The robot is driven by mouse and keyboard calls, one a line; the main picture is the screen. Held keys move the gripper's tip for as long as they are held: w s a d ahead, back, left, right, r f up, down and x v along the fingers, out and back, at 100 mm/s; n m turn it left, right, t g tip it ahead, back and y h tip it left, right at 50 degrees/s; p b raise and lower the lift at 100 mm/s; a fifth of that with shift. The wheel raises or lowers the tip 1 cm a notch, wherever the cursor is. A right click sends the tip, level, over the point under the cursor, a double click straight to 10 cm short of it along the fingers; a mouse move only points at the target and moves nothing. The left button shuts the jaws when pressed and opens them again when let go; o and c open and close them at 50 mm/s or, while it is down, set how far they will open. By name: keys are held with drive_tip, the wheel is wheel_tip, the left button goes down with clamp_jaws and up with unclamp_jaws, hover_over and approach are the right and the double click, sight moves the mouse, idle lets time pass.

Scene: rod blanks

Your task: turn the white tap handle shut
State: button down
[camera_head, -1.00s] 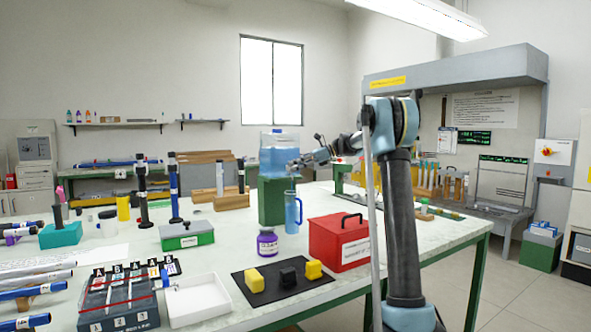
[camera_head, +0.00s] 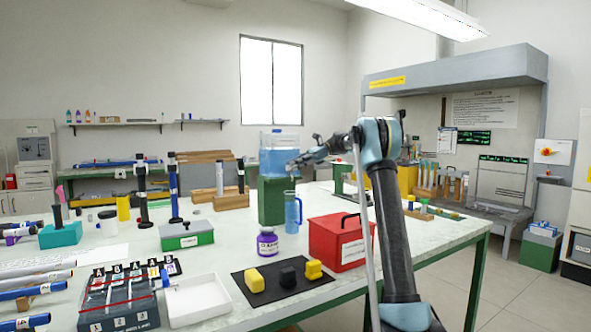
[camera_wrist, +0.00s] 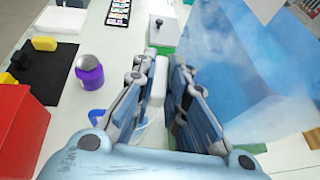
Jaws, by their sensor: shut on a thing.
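The white tap handle (camera_wrist: 158,80) shows between my gripper's fingers in the wrist view. My gripper (camera_wrist: 167,72) is shut on it, and the fingers cover part of it. In the head view my gripper (camera_head: 293,164) is at the front of the clear water tank (camera_head: 279,160), and the handle is too small to make out there. The tank holds blue water and stands on a green stand (camera_head: 271,203). It also fills the right of the wrist view (camera_wrist: 255,75). A blue jug (camera_head: 293,213) stands below my gripper, in front of the stand.
A black mat (camera_head: 270,291) with yellow and black blocks lies in front. A green-and-grey box (camera_head: 187,236) is to the left.

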drive_tip(key=shift+w, duration=0.15)
drive_tip(key=c, duration=1.9)
unclamp_jaws()
drive_tip(key=shift+v, duration=3.8)
drive_tip(key=shift+w+a, duration=0.1)
